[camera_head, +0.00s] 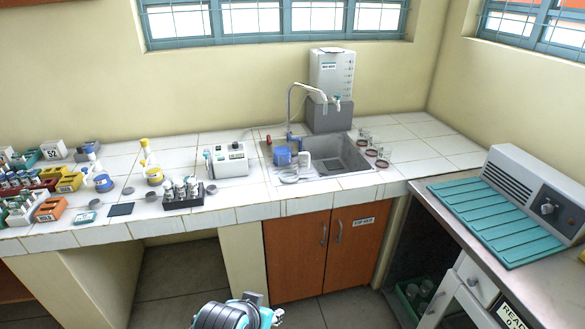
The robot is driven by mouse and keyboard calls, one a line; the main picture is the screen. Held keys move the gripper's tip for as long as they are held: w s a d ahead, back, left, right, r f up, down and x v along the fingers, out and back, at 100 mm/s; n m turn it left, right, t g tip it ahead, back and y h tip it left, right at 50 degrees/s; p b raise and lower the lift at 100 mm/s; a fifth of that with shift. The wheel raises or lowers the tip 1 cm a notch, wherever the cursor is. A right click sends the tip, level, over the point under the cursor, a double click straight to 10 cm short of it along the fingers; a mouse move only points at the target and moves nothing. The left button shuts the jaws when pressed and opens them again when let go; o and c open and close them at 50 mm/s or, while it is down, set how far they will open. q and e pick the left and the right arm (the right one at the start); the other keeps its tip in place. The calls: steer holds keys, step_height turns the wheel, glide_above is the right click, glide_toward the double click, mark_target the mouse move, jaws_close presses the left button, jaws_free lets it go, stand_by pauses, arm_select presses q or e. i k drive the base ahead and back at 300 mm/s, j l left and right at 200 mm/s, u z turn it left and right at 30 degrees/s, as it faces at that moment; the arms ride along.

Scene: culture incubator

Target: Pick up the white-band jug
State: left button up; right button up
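Beside the sink basin (346,158) stand a blue vessel (282,156) and, just right of it, a small whitish jug-like vessel (304,161). A clear, flat-looking item lies in front of them (289,177). At this size I cannot tell which of these carries a white band. Part of my own arm, grey and teal, shows at the bottom edge, far below the counter and apart from the vessels. No gripper fingers can be made out.
A white box device (228,160) stands left of the sink, with a vial rack (183,196) before it. Several glass beakers (383,158) stand right of the basin. The cabinet (295,255) is closed.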

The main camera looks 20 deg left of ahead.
mark_target(289, 171)
steer(key=i+j+z, duration=0.35)
steer(key=i+j, duration=0.3)
steer(key=i+j+z, duration=0.3)
steer(key=i+j, duration=0.4)
steer(key=j, duration=0.15)
